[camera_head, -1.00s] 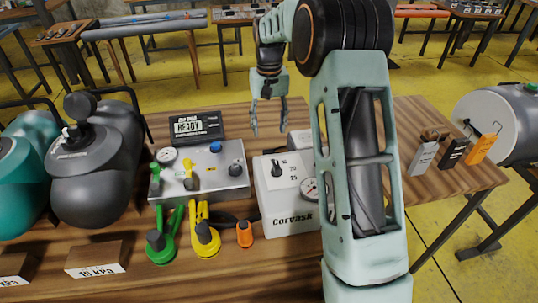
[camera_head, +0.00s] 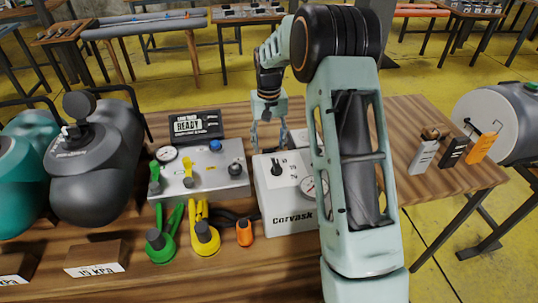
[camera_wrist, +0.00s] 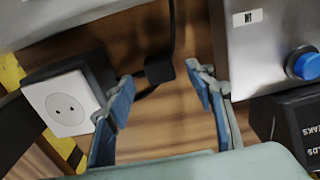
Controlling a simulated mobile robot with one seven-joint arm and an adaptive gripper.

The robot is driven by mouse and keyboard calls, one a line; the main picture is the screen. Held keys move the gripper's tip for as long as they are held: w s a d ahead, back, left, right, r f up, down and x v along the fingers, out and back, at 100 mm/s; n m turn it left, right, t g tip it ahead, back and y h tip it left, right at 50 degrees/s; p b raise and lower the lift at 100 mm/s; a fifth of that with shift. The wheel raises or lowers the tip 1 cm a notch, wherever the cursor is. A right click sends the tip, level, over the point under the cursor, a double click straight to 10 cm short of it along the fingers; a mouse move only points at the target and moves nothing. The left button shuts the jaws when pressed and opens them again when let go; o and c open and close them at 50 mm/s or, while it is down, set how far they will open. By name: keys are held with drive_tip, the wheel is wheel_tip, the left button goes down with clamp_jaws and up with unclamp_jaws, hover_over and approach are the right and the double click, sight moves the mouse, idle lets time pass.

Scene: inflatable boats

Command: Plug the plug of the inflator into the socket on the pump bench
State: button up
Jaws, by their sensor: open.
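My gripper (camera_head: 269,149) is open behind the white inflator (camera_head: 287,190), a box marked "Corvask" with a dial and gauge. In the wrist view, a small black plug (camera_wrist: 158,72) with a black cord lies over the wooden bench, in the gap between the fingertips of my gripper (camera_wrist: 164,80). The fingers do not appear to touch it; its exact depth is unclear. The white socket (camera_wrist: 65,107), with two holes on a dark block, is left of the fingers in the wrist view. In the head view the plug is hidden and the socket face does not show.
A metal control box (camera_head: 205,172) with a blue button stands left of the inflator, beside a black "READY" display (camera_head: 196,126). Green (camera_head: 163,240) and yellow (camera_head: 204,235) fittings lie in front. Grey, black and orange tags (camera_head: 482,147) stand at the right on the bench (camera_head: 440,190).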

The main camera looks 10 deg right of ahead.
wheel_tip(320, 180, down, 4)
drive_tip(key=shift+r, duration=0.15)
drive_tip(key=shift+c, duration=0.6)
drive_tip(key=c, duration=1)
